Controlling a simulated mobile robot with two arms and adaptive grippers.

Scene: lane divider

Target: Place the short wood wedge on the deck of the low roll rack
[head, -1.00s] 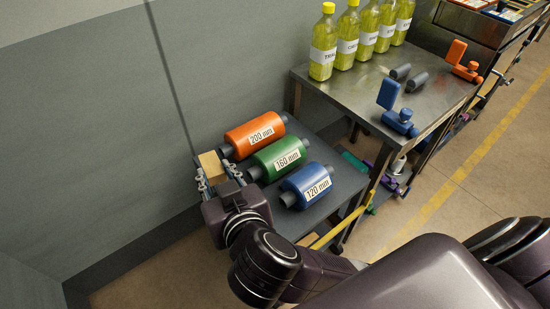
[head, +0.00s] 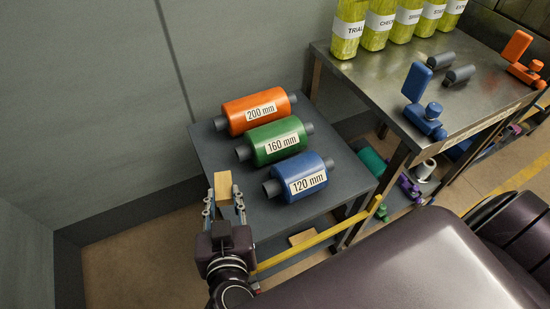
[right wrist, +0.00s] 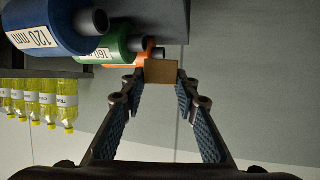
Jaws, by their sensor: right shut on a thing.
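The short wood wedge (head: 223,186) is a small tan block, held up at the left edge of the low roll rack in the head view. My right gripper (head: 224,204) is shut on it. In the right wrist view the wedge (right wrist: 161,72) sits between the fingertips of my right gripper (right wrist: 160,82). The low roll rack's dark grey deck (head: 350,180) carries an orange 200 mm roll (head: 257,111), a green 160 mm roll (head: 275,141) and a blue 120 mm roll (head: 301,177). I cannot tell the wedge's height above the deck. My left gripper is not in view.
A metal table (head: 385,85) to the right holds yellow bottles (head: 382,22), blue (head: 424,115) and orange (head: 525,58) devices and dark cylinders. A yellow bar (head: 315,243) runs along the rack's front. A flat wood piece (head: 303,237) lies below. A grey wall (head: 90,110) stands behind.

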